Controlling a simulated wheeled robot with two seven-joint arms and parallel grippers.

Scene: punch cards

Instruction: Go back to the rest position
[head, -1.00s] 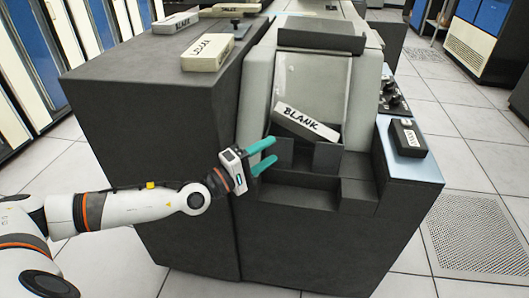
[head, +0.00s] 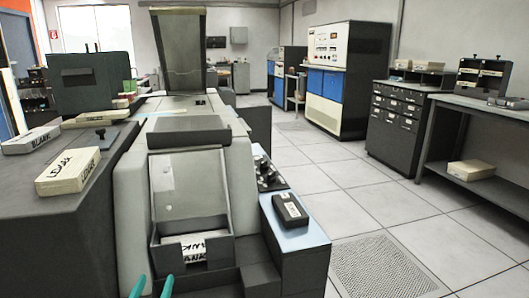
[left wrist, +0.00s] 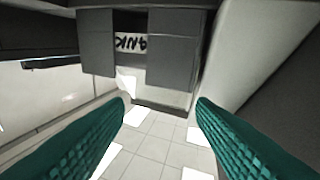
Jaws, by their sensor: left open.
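The white card deck marked BLANK (head: 193,247) sits low in the dark hopper (head: 158,258) of the grey card machine, below the sloping clear cover. In the left wrist view the deck's lettered face (left wrist: 130,43) shows between two dark grey plates, upside down. My left gripper (head: 152,288) shows only as two teal fingertips at the bottom edge of the head view, in front of the machine. In the left wrist view its fingers (left wrist: 160,105) are wide apart with nothing between them, clear of the deck. My right gripper is not in view.
Labelled card boxes (head: 68,171) lie on the machine's left top. A small black box (head: 290,209) lies on the blue-grey side shelf. Tiled floor (head: 365,210) is open to the right, with a workbench (head: 480,101) and cabinets beyond.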

